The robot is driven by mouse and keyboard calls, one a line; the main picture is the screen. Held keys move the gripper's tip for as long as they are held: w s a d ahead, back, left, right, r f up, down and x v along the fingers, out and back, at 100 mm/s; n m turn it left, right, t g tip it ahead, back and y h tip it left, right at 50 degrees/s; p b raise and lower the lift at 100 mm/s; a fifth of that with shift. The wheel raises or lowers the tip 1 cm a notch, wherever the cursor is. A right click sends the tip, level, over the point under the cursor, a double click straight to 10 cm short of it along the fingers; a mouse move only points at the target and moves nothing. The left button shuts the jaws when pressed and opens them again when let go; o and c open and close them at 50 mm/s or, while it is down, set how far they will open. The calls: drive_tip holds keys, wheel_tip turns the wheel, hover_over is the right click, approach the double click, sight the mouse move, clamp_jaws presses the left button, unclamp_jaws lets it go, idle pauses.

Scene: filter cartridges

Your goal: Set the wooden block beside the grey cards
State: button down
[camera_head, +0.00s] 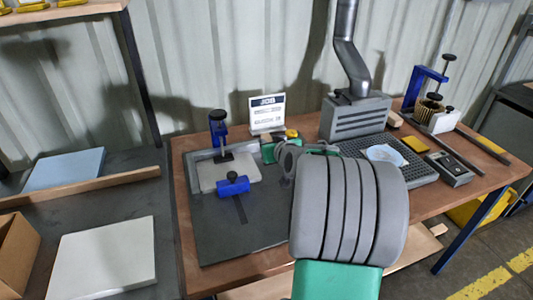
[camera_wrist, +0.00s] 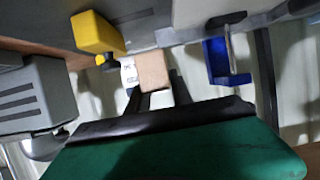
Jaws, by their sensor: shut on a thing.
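My gripper (camera_wrist: 157,90) shows in the wrist view with its two dark fingers shut on a tan wooden block (camera_wrist: 153,71). In the head view my grey and green arm covers most of the gripper, and I cannot make out the held block there. I cannot pick out the grey cards for certain. A pale grey slab (camera_head: 215,178) lies under a blue clamp (camera_head: 217,127) on the dark mat, left of my arm. The blue clamp also shows in the wrist view (camera_wrist: 214,60).
A JOB sign (camera_head: 267,113) stands at the back of the wooden bench. A grey extractor box (camera_head: 354,118), a perforated tray (camera_head: 408,178) and a dark meter (camera_head: 449,169) are to the right. A blue-handled tool (camera_head: 233,186) is by the slab. The mat's front (camera_head: 235,235) is clear.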

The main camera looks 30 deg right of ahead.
drive_tip(key=w+f, duration=0.1)
drive_tip(key=f, duration=0.1)
drive_tip(key=w+d+f, duration=0.1)
drive_tip(key=w+f, duration=0.1)
wheel_tip(320, 180, down, 3)
drive_tip(key=shift+w+d+f+p, duration=0.1)
drive_tip(key=shift+d+f+p, duration=0.1)
drive_tip(key=shift+p, duration=0.25)
drive_tip(key=shift+f+b, duration=0.2)
drive_tip(key=shift+b, duration=0.15)
drive_tip(key=c, duration=1.1)
unclamp_jaws()
drive_tip(key=shift+c, duration=0.2)
drive_tip(key=shift+r, duration=0.1)
